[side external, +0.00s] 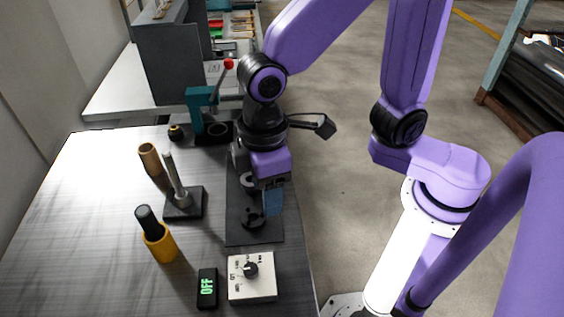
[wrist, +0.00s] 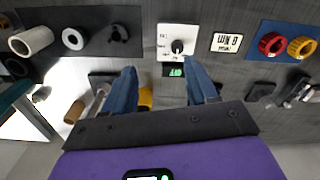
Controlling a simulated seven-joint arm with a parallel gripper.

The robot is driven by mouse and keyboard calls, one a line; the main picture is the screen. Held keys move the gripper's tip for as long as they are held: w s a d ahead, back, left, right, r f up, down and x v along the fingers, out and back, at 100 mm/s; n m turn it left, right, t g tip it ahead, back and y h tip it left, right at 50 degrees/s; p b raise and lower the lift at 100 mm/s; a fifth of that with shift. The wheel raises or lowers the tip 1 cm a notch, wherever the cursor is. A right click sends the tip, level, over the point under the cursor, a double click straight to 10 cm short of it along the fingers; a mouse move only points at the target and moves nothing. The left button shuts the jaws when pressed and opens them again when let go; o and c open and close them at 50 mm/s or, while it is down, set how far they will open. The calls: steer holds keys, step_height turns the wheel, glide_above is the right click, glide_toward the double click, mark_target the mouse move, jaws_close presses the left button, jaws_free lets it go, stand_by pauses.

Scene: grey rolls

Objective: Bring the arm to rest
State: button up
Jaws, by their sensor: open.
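My gripper (side external: 270,200) points down over the dark mat (side external: 262,236) on the table in the side view, with its bluish fingers partly in view. In the wrist view my gripper (wrist: 161,68) has its two blue fingers spread apart, with nothing held between them. A white box with a black knob (wrist: 177,47) and a small display with green text (wrist: 173,70) show beyond and between the fingers.
A yellow cup (side external: 160,244) holds a black-topped tool. A metal post (side external: 176,182) stands on a black base beside a brown roll (side external: 150,158). A teal press (side external: 198,108) with a red-tipped lever stands behind.

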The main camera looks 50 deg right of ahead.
steer(key=s+d, duration=0.4)
steer(key=d, duration=0.5)
steer(key=s+d+r+n, duration=0.1)
steer(key=s+d, duration=0.3)
steer(key=d, duration=0.6)
steer(key=shift+s+r, duration=0.2)
steer(key=shift+s, duration=0.05)
